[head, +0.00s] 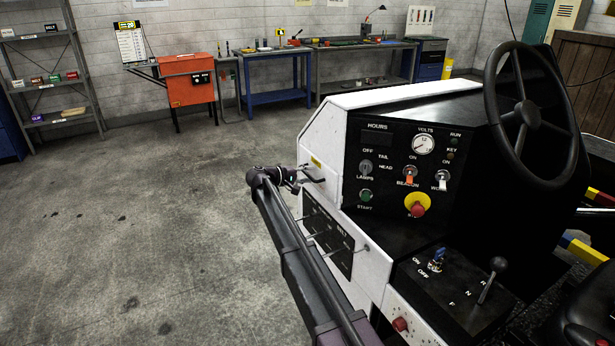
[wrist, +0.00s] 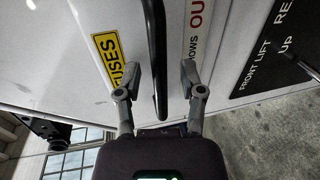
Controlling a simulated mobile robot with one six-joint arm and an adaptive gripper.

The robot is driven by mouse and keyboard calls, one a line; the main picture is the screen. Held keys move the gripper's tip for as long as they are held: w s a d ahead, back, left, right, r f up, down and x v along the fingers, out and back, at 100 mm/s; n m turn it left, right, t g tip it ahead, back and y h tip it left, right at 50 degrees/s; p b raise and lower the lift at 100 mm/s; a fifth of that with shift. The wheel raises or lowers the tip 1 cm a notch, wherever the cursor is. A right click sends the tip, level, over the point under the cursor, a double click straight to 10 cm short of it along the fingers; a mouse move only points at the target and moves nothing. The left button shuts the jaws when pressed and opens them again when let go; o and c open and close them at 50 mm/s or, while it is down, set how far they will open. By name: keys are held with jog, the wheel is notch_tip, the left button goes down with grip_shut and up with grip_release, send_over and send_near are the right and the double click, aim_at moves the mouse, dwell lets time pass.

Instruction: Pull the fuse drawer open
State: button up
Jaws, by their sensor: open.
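The fuse drawer (wrist: 138,32) has a white front with a yellow FUSES label (wrist: 108,60) in the wrist view. Its black bar handle (wrist: 157,50) runs between the two fingers of my gripper (wrist: 160,80). The fingers are open, one on each side of the bar, with visible gaps to it. In the head view my gripper (head: 301,178) is at the white side panel of the loader console, beside a small yellow label (head: 316,162). The drawer's outline is hard to make out there.
A black lever panel (head: 328,236) sits lower on the same side; its FRONT LIFT lettering shows in the wrist view. The steering wheel (head: 530,115) and gear lever (head: 493,280) are to the right. The concrete floor (head: 150,220) at left is clear.

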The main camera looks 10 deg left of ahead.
grip_shut()
jog(key=shift+s, duration=0.15)
dwell(0.4)
